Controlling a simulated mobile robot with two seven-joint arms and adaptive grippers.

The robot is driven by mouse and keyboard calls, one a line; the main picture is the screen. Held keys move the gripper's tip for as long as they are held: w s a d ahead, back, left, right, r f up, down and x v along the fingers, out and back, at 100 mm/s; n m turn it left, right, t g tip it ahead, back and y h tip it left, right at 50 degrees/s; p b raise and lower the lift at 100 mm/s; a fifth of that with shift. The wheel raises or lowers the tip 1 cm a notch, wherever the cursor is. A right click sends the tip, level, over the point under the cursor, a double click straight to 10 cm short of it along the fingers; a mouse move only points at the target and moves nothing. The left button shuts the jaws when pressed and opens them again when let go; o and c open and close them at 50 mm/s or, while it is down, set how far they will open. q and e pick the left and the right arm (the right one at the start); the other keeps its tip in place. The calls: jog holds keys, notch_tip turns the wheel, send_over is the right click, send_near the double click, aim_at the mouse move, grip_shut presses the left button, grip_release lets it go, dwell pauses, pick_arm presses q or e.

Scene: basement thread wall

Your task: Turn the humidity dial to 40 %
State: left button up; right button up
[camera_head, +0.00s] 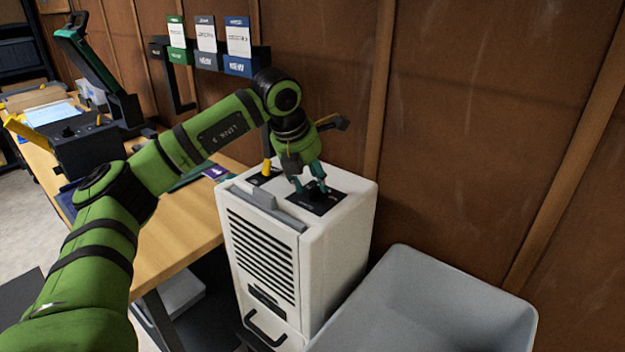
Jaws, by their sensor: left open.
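A white dehumidifier-like unit (338,250) stands against the wooden wall, with dark vents on its front. A black panel (328,204) is set in its top at the right. My left gripper (312,190) points down over this panel, its teal fingers apart, with the tips at or just above it. The humidity dial cannot be made out; the fingers cover the middle of the panel. The dial's setting cannot be read. A second dark panel (262,178) lies further left on the top, partly behind my gripper. My right gripper is not in view.
A grey open bin (420,300) stands right of the unit. A wooden workbench (185,230) is at the left, with a black device (85,150) on it. Signs on small dark holders (238,62) hang on the wall behind my left arm.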

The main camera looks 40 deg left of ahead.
pick_arm(q)
jog(key=shift+w+d+f, duration=0.1)
jog(key=shift+w+f, duration=0.15)
jog(key=shift+f, duration=0.35)
jog(key=shift+s+r, duration=0.1)
grip_shut()
